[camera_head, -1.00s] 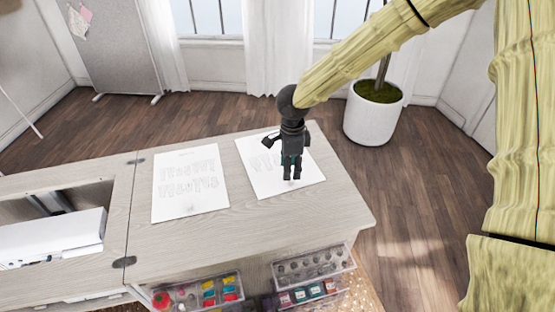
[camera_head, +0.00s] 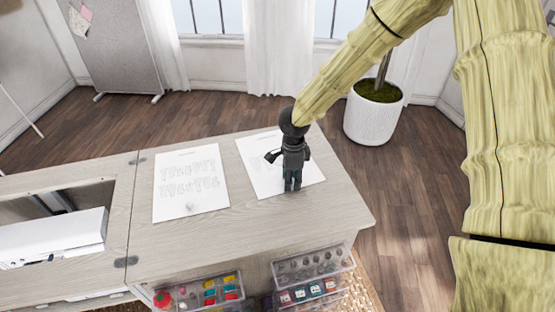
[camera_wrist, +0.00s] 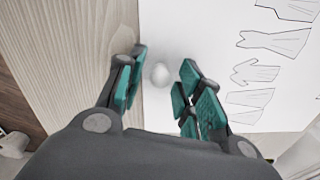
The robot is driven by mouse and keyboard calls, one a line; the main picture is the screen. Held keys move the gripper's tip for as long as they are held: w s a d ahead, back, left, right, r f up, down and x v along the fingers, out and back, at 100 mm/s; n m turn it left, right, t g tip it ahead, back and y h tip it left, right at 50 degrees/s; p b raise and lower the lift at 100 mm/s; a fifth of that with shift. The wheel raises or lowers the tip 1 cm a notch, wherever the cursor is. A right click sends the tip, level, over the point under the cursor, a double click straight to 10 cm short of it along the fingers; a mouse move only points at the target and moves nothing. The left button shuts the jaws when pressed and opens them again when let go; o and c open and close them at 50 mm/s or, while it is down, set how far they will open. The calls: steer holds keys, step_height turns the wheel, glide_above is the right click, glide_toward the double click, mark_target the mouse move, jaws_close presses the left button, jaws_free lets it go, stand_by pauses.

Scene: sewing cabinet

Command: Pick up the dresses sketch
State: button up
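Two white sketch sheets lie flat on the wooden cabinet top. The left sheet (camera_head: 190,198) has rows of faint garment outlines and a small pale knob near its front edge. My gripper (camera_head: 292,187) points down over the front part of the right sheet (camera_head: 258,180), hiding some of it. In the wrist view this sheet (camera_wrist: 215,20) shows garment outlines, some dress-like. A small white round knob (camera_wrist: 159,75) on it shows between my open fingertips (camera_wrist: 163,62), with a gap on both sides. I cannot tell whether the fingertips touch the sheet.
The cabinet top (camera_head: 150,262) has an opening with a white machine (camera_head: 55,240) at the left. Clear boxes of sewing supplies (camera_head: 205,292) sit below the front edge. A white plant pot (camera_head: 374,120) stands on the floor behind right. Bare top surrounds the sheets.

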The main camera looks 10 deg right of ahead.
jaws_close()
steer(key=shift+r, duration=0.1)
